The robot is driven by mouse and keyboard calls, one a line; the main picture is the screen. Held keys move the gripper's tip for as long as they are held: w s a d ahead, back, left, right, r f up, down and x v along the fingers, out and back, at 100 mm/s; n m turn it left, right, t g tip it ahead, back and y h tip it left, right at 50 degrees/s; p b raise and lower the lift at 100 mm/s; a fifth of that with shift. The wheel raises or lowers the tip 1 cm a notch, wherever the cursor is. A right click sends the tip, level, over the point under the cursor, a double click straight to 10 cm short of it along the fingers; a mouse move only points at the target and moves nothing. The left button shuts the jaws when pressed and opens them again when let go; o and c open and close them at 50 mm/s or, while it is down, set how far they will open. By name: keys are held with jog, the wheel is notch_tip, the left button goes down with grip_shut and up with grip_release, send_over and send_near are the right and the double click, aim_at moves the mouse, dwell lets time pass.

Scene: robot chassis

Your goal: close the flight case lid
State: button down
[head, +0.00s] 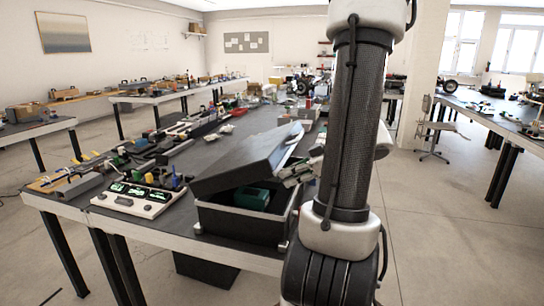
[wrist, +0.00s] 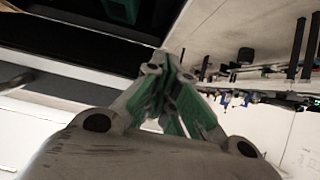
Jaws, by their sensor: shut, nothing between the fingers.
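The flight case (head: 238,225) is a black box with light metal edges on the workbench, just left of my arm in the head view. Its dark lid (head: 245,160) is partly open and tilted, higher at the right. A green object (head: 252,198) lies inside. My gripper (head: 292,178) is at the case's right side, by the raised part of the lid; I cannot tell whether it touches. In the wrist view my gripper (wrist: 165,75) is shut and empty, its green pads together, near the case's light rim (wrist: 75,68). The green object (wrist: 120,8) shows at the top.
A white panel with green displays (head: 135,197) stands left of the case on the workbench (head: 60,205). Tools and small parts crowd the bench further back. Open floor (head: 440,240) lies to the right. Other benches stand around the room.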

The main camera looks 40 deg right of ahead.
jog(key=f, duration=0.2)
jog(key=shift+s+d+f, duration=0.25)
jog(key=shift+s+f, duration=0.1)
jog(key=shift+r, duration=0.1)
dwell(0.9)
